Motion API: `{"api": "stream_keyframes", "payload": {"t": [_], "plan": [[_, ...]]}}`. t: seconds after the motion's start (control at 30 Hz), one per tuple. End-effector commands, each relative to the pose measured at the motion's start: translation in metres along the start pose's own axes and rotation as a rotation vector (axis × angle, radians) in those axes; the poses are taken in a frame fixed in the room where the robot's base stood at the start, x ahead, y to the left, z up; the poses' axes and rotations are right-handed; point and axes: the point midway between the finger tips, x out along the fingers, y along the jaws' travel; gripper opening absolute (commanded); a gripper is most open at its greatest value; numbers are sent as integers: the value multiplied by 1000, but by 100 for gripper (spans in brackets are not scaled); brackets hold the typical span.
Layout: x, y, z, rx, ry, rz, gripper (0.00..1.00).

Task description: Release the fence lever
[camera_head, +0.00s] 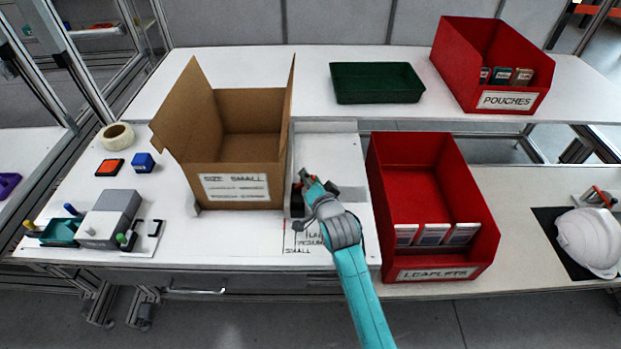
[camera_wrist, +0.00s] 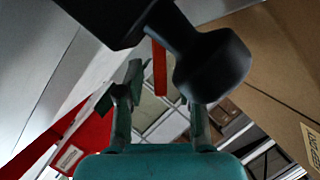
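The fence lever (camera_wrist: 212,65), with a black rounded knob on a short shaft from a black block, fills the upper part of the wrist view. My gripper (camera_wrist: 163,92) has its two fingers spread apart, with nothing seen clasped between them. The knob overlaps the tip of the right finger in the picture; I cannot tell whether they touch. In the head view my gripper (camera_head: 311,186) is by the fence, right of the cardboard box, and mostly hides the lever. A small dark and red part (camera_head: 297,196) shows beside it.
The open cardboard box (camera_head: 235,170) stands close left of my gripper. The red leaflets bin (camera_head: 445,273) stands close on the right. A size scale (camera_head: 301,240) is marked on the white table in front. A green tray (camera_head: 377,83) and the red pouches bin (camera_head: 470,85) sit behind.

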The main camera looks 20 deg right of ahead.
Motion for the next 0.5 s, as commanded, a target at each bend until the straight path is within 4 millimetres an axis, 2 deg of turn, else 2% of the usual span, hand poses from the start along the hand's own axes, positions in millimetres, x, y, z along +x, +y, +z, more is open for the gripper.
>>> {"api": "stream_keyframes", "payload": {"t": [0.27,0.3,0.43,0.5], "plan": [[2,0,0,0,1,-1,38],[2,0,0,0,1,-1,35],[2,0,0,0,1,-1,2],[2,0,0,0,0,-1,0]]}}
